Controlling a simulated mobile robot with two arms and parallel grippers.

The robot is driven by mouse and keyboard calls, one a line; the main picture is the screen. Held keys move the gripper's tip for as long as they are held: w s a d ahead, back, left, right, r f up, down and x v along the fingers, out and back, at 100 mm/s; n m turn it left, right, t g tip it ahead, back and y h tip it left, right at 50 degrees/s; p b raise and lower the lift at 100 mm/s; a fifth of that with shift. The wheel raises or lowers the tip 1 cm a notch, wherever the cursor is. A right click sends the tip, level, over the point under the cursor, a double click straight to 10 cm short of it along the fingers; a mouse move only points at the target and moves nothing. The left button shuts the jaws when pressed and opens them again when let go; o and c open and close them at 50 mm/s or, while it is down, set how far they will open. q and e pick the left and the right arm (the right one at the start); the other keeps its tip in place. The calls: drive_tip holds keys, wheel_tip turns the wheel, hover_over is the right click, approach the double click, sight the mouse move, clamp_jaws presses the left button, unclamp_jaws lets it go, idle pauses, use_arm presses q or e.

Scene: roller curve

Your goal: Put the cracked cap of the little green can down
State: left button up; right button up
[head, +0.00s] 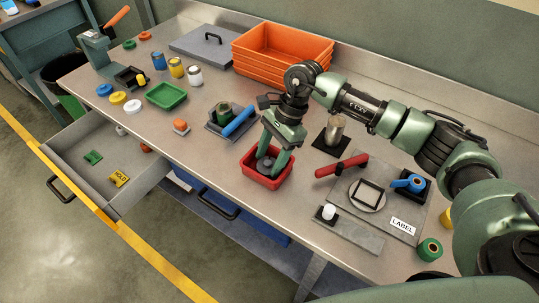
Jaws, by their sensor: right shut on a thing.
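My right gripper (267,160) reaches down into a small red tray (248,172) at the middle of the bench. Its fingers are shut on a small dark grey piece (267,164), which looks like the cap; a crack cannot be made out. The piece is low inside the tray, and whether it touches the tray floor I cannot tell. My left gripper is not in view.
Orange crates (282,48) stand at the back. A metal cylinder (334,130) and a red-handled tool (341,166) are right of the tray. A green tray (166,96) and several small coloured cans are at left. An open drawer (75,150) juts out at front left.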

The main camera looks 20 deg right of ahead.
drive_tip(key=shift+f+b, duration=0.3)
drive_tip(key=shift+b, duration=0.1)
drive_tip(key=o, duration=1.3)
drive_tip(key=shift+c, duration=0.2)
drive_tip(key=shift+r, duration=0.1)
drive_tip(key=shift+r+p, duration=0.4)
drive_tip(key=shift+p, duration=0.15)
drive_tip(key=b+v, duration=0.3)
drive_tip(key=v, duration=0.8)
drive_tip(key=shift+d+r, duration=0.25)
drive_tip(key=shift+r, duration=0.05)
